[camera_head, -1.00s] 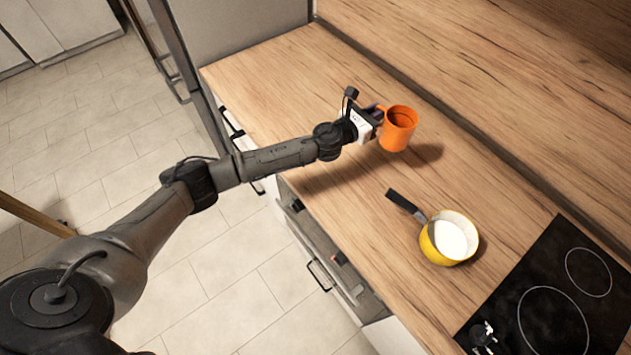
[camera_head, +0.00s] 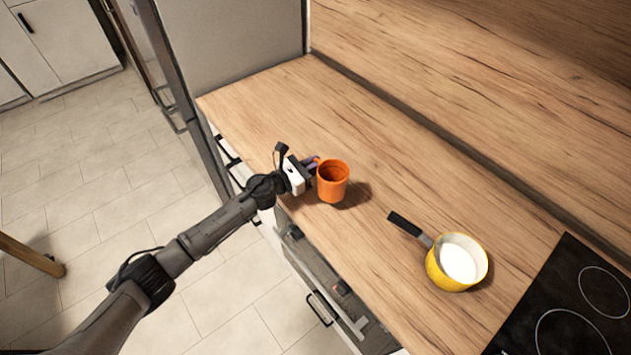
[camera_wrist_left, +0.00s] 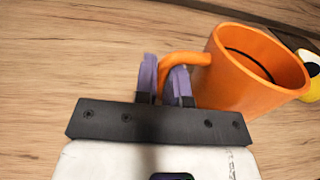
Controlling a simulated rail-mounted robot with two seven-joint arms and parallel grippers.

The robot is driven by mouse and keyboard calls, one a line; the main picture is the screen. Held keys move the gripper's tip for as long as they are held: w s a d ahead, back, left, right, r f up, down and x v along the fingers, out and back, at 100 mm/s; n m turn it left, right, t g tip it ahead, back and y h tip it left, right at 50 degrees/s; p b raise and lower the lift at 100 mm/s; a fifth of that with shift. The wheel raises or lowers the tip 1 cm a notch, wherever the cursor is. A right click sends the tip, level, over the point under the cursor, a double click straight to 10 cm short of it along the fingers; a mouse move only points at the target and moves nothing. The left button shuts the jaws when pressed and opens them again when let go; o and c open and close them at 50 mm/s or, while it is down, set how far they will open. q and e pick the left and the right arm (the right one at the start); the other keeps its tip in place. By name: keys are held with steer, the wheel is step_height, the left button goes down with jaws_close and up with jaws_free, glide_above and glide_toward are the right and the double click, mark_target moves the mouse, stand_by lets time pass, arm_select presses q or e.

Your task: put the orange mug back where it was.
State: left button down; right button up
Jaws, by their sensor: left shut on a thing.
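The orange mug (camera_head: 333,184) is upright over the wooden counter in the head view, close to its front edge. A shadow lies to its right; I cannot tell whether its base touches the counter. My left gripper (camera_head: 313,166) is to the left of the mug and shut on its handle. In the left wrist view the two purple fingers of the gripper (camera_wrist_left: 163,82) close around the handle of the mug (camera_wrist_left: 245,75). The mug looks empty inside. My right gripper is not in view.
A yellow saucepan (camera_head: 449,278) with white contents stands on the counter (camera_head: 400,170) to the right, its black handle toward the mug. A black hob (camera_head: 570,300) is at far right. The counter behind and left of the mug is clear.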

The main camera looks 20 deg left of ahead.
arm_select(q)
step_height(320, 180, down, 3)
steer(key=shift+w+a+f+b, duration=0.1)
steer(key=shift+b, duration=0.45)
steer(key=shift+f, duration=0.6)
steer(key=shift+f+b, duration=0.15)
steer(key=shift+b, duration=0.2)
steer(key=c, duration=1.2)
jaws_free()
